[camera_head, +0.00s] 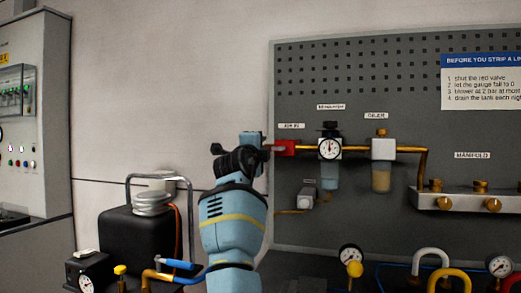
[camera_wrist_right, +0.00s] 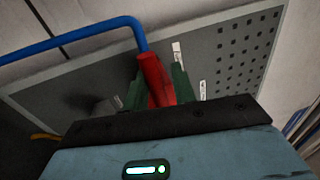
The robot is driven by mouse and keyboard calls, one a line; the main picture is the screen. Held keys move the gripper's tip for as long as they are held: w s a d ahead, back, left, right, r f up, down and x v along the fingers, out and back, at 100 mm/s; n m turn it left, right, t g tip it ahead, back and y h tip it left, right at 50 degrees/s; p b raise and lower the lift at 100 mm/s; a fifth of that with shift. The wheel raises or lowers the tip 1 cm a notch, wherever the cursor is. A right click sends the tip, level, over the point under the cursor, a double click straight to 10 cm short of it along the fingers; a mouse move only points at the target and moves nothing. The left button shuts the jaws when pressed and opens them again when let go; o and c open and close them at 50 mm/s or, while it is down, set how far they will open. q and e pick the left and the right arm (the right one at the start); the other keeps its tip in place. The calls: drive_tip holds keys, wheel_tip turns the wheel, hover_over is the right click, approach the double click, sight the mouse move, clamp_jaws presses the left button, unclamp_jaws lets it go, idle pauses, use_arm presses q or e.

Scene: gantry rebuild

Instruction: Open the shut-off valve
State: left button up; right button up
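The shut-off valve's red handle (camera_head: 284,147) is at the left end of the brass pipe on the grey pegboard, below a small label. My right gripper (camera_head: 268,148) is at the left end of this red part, and my wrist hides what lies behind it. In the right wrist view the red handle (camera_wrist_right: 157,80) stands between the two dark green fingers of my right gripper (camera_wrist_right: 160,88). It fills the gap, with a finger against each side. A blue bent tube meets its far end. My left gripper is not in view.
A gauge (camera_head: 329,147) and glass-bowled oiler (camera_head: 381,160) follow rightward on the pipe, then a manifold (camera_head: 470,201). A black tank unit (camera_head: 140,235) with a tubular handle stands lower left. A rules sign (camera_head: 482,80) hangs at upper right.

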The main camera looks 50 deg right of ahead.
drive_tip(key=shift+o, duration=0.4)
drive_tip(key=shift+f, duration=0.15)
drive_tip(key=shift+a+f, duration=0.1)
drive_tip(key=shift+a, duration=0.1)
drive_tip(key=b+v, duration=0.1)
drive_tip(key=v, duration=0.6)
drive_tip(key=shift+s+a, duration=0.2)
